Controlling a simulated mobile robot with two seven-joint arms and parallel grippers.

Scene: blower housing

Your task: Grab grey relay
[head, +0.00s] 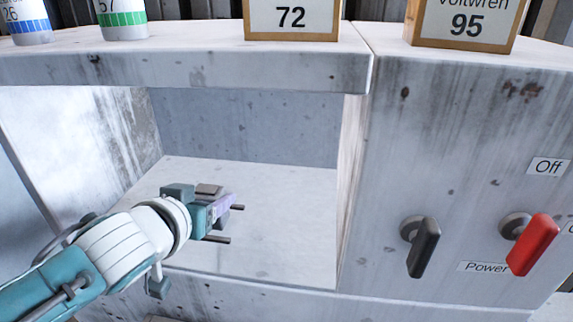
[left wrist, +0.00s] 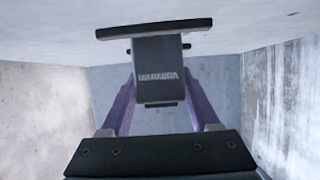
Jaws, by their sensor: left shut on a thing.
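The grey relay (left wrist: 159,80) is a small block with lettering on its face, seen upside down in the left wrist view. A dark flat plate (left wrist: 155,28) lies across its far end; I cannot tell whether the two are joined. My left gripper (head: 222,208) reaches into the open bay of the housing, and its purple fingers (left wrist: 158,92) are shut on the relay from both sides. In the head view the relay is mostly hidden by the gripper. My right gripper is in neither view.
The bay's pale floor (head: 285,235) is clear to the right. A black handle (head: 423,247) and a red handle (head: 533,244) stick out from the right panel. Labelled boxes (head: 291,18) stand on top.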

